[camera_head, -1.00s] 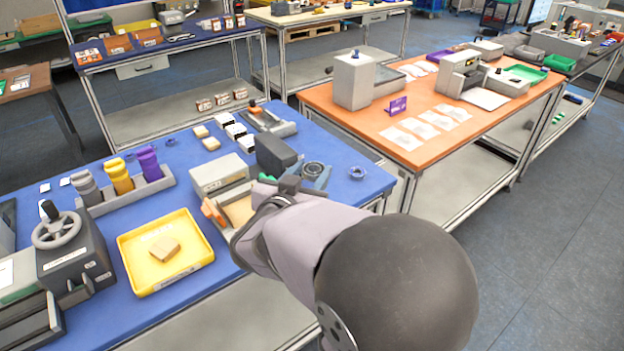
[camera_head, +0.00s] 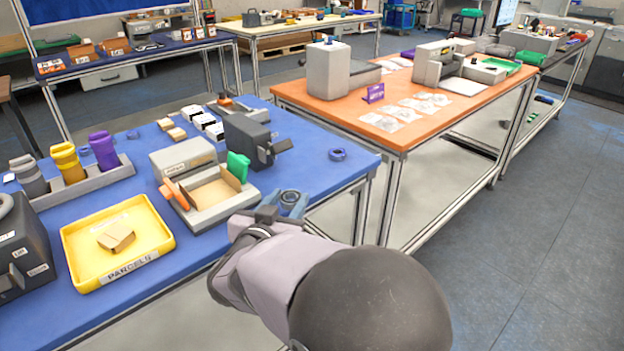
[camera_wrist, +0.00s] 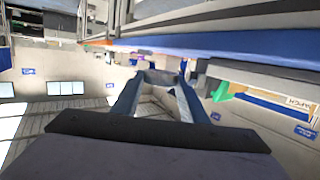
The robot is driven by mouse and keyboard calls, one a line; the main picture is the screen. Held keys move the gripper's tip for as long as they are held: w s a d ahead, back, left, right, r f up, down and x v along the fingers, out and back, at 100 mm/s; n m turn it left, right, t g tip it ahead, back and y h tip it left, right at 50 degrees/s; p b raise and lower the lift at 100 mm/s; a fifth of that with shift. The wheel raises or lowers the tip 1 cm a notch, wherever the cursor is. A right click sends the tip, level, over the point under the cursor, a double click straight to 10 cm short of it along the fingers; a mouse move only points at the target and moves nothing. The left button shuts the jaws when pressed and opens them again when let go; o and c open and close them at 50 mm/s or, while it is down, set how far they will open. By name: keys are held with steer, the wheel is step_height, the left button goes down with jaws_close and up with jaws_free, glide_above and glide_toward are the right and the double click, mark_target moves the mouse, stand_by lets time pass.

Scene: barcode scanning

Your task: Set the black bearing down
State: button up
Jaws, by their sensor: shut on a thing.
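The black bearing (camera_head: 291,196) is a small dark ring between the blue fingertips of my gripper (camera_head: 286,204) in the head view. My gripper is shut on it and holds it at the near edge of the blue table (camera_head: 310,176), to the right of the open cardboard box. I cannot tell its exact height over the table. In the wrist view my blue fingers (camera_wrist: 158,92) reach forward, with a greyish piece between their tips that is too blurred to name. The blue table edge lies above them in that view.
A blue ring (camera_head: 337,154) lies alone near the table's right corner. A yellow parcels tray (camera_head: 80,262) is at left. The orange table (camera_head: 395,140) is beyond a gap.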

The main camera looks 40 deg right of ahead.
stand_by(0.3)
glide_above(310, 175)
steer(key=shift+s+a+r+b, duration=0.1)
steer(key=shift+s+a+b, duration=0.2)
steer(key=shift+b, duration=0.1)
steer(key=f, duration=0.2)
steer(key=shift+w+d+f, duration=0.3)
steer(key=shift+w+d, duration=0.05)
steer(key=shift+f, duration=0.3)
steer(key=shift+f+b, duration=0.25)
steer(key=shift+b, duration=0.05)
steer(key=o, duration=1.1)
steer(key=v, duration=0.6)
steer(key=shift+s+a+r, duration=0.15)
steer(key=shift+s+a, duration=0.05)
steer(key=shift+s, duration=0.15)
steer(key=shift+o, duration=0.6)
steer(key=shift+s+a, duration=0.2)
steer(key=shift+a, duration=0.05)
